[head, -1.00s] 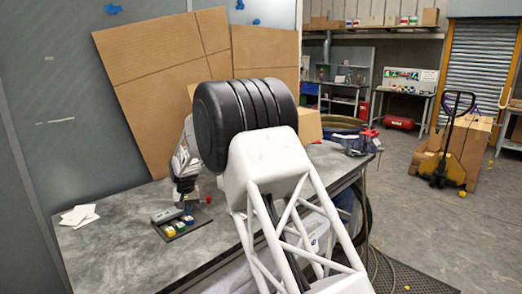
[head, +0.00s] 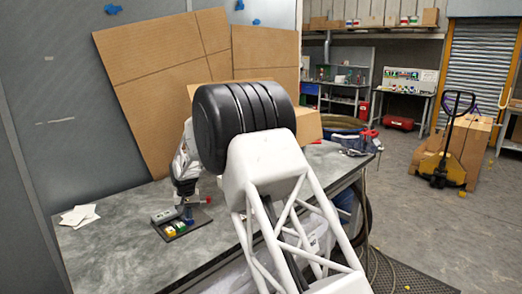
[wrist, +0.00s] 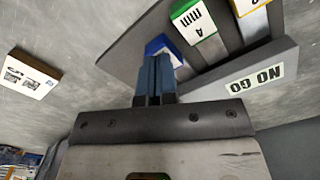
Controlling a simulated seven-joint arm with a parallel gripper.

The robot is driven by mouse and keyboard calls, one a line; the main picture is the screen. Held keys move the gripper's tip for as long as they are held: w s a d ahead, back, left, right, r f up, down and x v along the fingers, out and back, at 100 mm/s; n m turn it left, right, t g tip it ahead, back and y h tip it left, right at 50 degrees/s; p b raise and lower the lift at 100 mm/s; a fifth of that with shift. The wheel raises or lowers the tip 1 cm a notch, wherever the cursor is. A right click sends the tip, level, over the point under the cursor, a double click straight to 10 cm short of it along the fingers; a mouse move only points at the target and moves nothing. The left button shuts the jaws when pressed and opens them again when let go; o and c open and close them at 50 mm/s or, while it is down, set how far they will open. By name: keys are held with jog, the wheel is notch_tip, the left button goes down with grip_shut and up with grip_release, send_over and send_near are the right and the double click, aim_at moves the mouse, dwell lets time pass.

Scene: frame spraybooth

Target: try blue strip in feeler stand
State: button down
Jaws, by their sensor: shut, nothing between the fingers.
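My gripper (wrist: 155,80) is shut and empty, its fingertips at the blue strip's cap (wrist: 165,45) and overlapping it in the wrist view; I cannot tell whether they touch. In the head view, my gripper (head: 187,208) is low over the right end of the feeler stand (head: 198,222) and covers most of the blue strip. The stand is a dark plate, also in the wrist view (wrist: 130,45). Beside the blue strip are the green-capped strip (wrist: 194,20), labelled 4 mm, and the yellow-capped strip (wrist: 247,5).
A grey block (wrist: 245,88) marked NO GO lies along the stand; it also shows in the head view (head: 165,215). A small pale block with a printed label (wrist: 32,73) lies apart on the bench. White cards (head: 78,215) lie at left. Cardboard sheets (head: 160,80) lean behind.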

jog(key=shift+f, duration=0.45)
dwell(0.3)
jog(key=shift+s+d+f, duration=0.1)
jog(key=shift+s+d, duration=0.4)
dwell(0.9)
notch_tip(320, 180, up, 7)
dwell(1.6)
dwell(0.3)
